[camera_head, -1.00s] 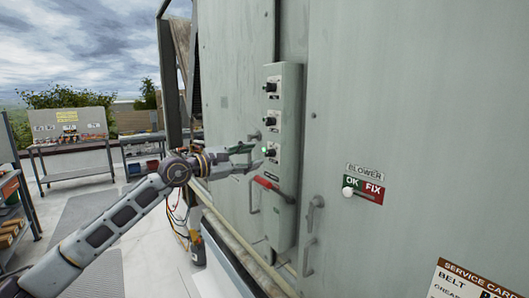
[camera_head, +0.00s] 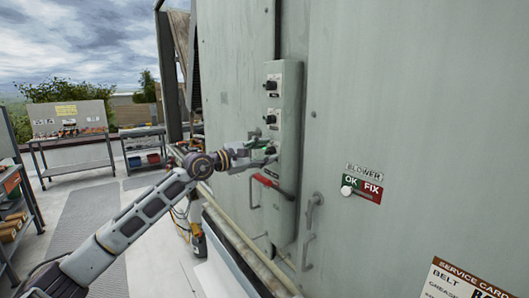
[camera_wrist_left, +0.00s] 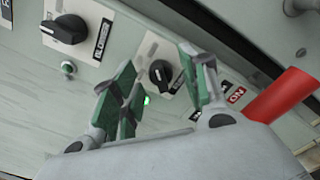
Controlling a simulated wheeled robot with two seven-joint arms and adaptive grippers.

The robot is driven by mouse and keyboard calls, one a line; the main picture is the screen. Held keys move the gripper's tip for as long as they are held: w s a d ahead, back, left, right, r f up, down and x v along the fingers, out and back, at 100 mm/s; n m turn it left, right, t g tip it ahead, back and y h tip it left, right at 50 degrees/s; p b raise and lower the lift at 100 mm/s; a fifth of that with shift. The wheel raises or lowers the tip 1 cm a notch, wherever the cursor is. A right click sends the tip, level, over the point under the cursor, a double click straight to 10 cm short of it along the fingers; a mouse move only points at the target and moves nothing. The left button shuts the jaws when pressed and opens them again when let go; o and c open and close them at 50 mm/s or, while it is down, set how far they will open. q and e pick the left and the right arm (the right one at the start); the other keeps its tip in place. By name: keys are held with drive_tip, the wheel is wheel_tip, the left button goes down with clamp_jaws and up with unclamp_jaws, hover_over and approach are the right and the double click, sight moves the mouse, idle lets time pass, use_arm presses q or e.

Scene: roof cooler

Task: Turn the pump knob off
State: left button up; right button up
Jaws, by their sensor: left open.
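The grey control box (camera_head: 287,175) on the cabinet wall carries a column of black knobs. The lowest knob, its label hidden by a finger, shows in the left wrist view (camera_wrist_left: 160,73) between the fingertips, with a lit green lamp (camera_wrist_left: 147,100) beside it. I take it for the pump knob; in the head view my gripper mostly covers it. My left gripper (camera_head: 266,155) is open, its green-padded fingers (camera_wrist_left: 160,82) on either side of this knob; contact cannot be told. The knob labelled BLOWER (camera_wrist_left: 65,28) is further up the box. My right gripper is not in view.
A red lever handle (camera_head: 274,188) sits just below the knobs, close to the gripper; it also shows in the left wrist view (camera_wrist_left: 283,95). The cabinet has door handles (camera_head: 314,208) and a BLOWER OK/FIX sign (camera_head: 362,188). A work table (camera_head: 73,150) stands far left.

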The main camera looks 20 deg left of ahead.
use_arm(q)
clamp_jaws()
drive_tip(key=shift+n, duration=0.3)
drive_tip(key=n, duration=0.3)
drive_tip(key=shift+r+n, duration=0.1)
drive_tip(key=shift+n, duration=0.2)
drive_tip(key=shift+a+n+p, duration=0.1)
drive_tip(key=shift+n+p, duration=0.3)
drive_tip(key=shift+n, duration=1.6)
unclamp_jaws()
